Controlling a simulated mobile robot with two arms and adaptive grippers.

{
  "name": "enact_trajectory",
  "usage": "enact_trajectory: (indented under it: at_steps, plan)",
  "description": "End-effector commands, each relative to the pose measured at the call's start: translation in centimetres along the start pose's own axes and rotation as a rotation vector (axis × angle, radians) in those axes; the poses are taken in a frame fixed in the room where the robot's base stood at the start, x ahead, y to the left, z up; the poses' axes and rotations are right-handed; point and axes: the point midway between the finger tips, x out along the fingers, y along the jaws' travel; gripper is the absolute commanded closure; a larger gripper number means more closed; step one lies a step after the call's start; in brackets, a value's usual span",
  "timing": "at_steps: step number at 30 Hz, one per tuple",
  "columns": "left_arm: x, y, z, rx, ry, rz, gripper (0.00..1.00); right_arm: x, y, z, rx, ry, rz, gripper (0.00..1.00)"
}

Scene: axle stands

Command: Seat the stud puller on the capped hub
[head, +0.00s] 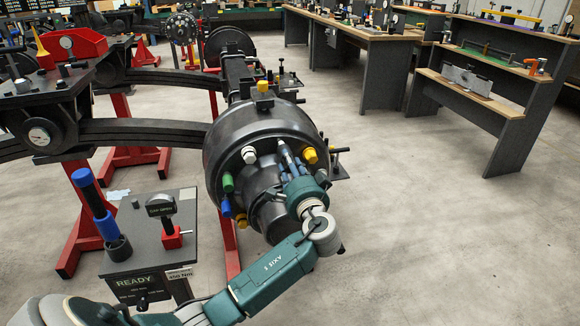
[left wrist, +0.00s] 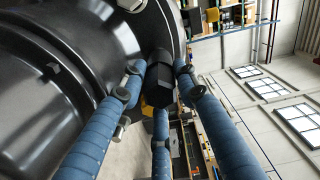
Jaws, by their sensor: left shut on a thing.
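The capped hub (head: 268,213) is on the dark wheel drum (head: 222,150) at the axle's near end, ringed by white, green, blue and yellow caps. My left gripper (head: 286,158) is at the hub's upper right, its fingers toward the drum face between a white cap (head: 249,155) and a yellow cap (head: 309,156). In the left wrist view, its blue fingers close around a black piece with a hexagonal end (left wrist: 160,82), which I take for the stud puller. The fingers mostly hide it in the head view. I cannot tell whether it touches the hub. My right gripper is not in view.
Red axle stands (head: 90,215) are at left. Workbenches (head: 387,70) stand behind right; the floor at right is clear.

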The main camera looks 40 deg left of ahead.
Motion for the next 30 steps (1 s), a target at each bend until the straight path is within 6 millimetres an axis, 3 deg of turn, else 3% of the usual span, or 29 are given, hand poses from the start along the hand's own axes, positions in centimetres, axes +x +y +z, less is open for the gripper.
enact_trajectory:
  at_steps: [30]
  plan:
    - [2.6,0.2,0.0,-0.001,0.001,-0.003,1.0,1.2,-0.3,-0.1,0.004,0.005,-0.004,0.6]
